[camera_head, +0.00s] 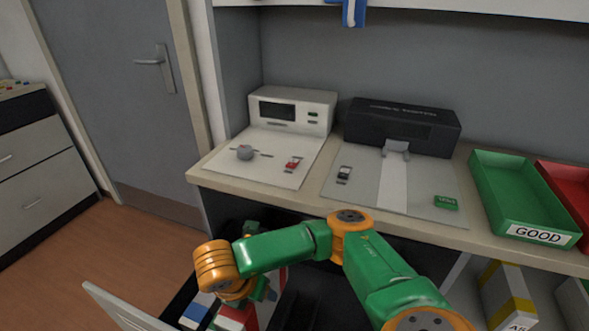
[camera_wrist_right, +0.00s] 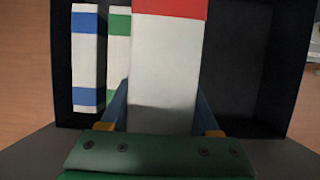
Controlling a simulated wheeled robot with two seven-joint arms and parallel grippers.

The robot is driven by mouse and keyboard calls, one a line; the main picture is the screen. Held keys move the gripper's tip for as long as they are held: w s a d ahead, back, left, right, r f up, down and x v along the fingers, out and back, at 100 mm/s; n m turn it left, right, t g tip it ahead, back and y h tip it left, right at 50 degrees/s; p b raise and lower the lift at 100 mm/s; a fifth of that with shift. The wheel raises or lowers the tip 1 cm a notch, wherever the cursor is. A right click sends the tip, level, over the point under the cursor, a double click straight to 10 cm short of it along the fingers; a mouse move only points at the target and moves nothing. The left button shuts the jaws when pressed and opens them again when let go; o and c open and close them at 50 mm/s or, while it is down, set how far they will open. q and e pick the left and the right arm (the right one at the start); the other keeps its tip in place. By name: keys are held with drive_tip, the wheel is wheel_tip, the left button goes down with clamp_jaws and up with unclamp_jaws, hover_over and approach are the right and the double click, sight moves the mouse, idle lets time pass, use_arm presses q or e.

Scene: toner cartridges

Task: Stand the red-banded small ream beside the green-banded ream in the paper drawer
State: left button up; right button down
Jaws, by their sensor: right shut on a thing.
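My right gripper (camera_wrist_right: 161,108) is shut on the white ream with a red band (camera_wrist_right: 165,65), one finger on each side of it. In the wrist view, the green-banded ream (camera_wrist_right: 119,50) stands just left of the red-banded one, which partly covers its right edge. The blue-banded ream (camera_wrist_right: 85,55) stands further left. All are over or in the dark paper drawer (camera_wrist_right: 240,70); I cannot tell whether the held ream touches its floor. In the head view the red-banded ream (camera_head: 238,314) shows below my right gripper (camera_head: 262,292). My left gripper is not in view.
The open drawer's front panel (camera_head: 122,308) sticks out below the counter (camera_head: 330,210). The drawer's right part is empty in the wrist view. A yellow-banded ream (camera_head: 505,290) stands at lower right. A green GOOD tray (camera_head: 515,195) is on the counter.

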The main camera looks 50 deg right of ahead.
wheel_tip(320, 180, down, 16)
drive_tip(key=b, duration=0.9)
drive_tip(key=shift+w+r, duration=0.1)
drive_tip(key=shift+c, duration=2)
unclamp_jaws()
drive_tip(key=shift+a, duration=0.1)
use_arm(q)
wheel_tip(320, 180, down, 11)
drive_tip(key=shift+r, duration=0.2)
use_arm(e)
drive_tip(key=p+v, duration=0.6)
drive_tip(key=v, duration=0.4)
drive_tip(key=shift+r, duration=0.35)
use_arm(q)
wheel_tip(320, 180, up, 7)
drive_tip(key=shift+p, duration=0.35)
use_arm(e)
drive_tip(key=shift+s+a+r, duration=0.25)
drive_tip(key=shift+a+r, duration=0.15)
drive_tip(key=shift+r, duration=0.15)
